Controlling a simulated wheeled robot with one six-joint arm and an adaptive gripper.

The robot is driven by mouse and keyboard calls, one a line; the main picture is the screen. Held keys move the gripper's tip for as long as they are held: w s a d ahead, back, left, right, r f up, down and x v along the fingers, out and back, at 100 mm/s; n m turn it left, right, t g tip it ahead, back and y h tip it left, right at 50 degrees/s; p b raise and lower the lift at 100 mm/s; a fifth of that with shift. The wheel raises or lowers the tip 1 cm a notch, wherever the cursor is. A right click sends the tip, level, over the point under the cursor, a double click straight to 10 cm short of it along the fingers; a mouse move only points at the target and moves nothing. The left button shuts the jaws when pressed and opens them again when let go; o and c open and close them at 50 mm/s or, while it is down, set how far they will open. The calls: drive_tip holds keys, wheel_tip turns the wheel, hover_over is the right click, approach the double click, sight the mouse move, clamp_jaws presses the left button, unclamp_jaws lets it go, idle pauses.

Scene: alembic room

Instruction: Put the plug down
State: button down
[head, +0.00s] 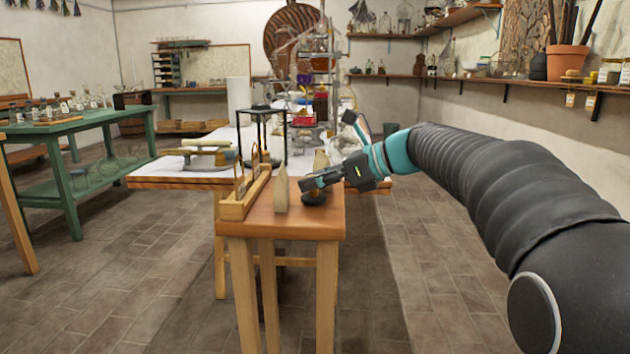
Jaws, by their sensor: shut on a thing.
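My gripper (311,184) reaches in from the right over the small wooden table (300,225), tilted slightly down toward the left. It is shut on the plug (314,198), a small dark round piece just below the fingers. The plug is close to the tabletop; I cannot tell whether it touches it. The fingers partly hide its upper part.
On the small table, a pale pointed wooden block (281,190) stands just left of my gripper. A wooden rack (245,194) stands along the left edge. Behind is a larger table (165,180) crowded with a balance (207,158), a black stand (262,135) and glassware.

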drive_tip(key=c, duration=0.9)
unclamp_jaws()
drive_tip(key=shift+o, duration=0.2)
drive_tip(key=shift+d+r, duration=0.15)
drive_tip(key=shift+r, duration=0.05)
drive_tip(key=p+v, duration=0.2)
drive_tip(key=v, duration=0.9)
drive_tip(key=shift+d, duration=0.35)
drive_tip(key=shift+s, duration=0.15)
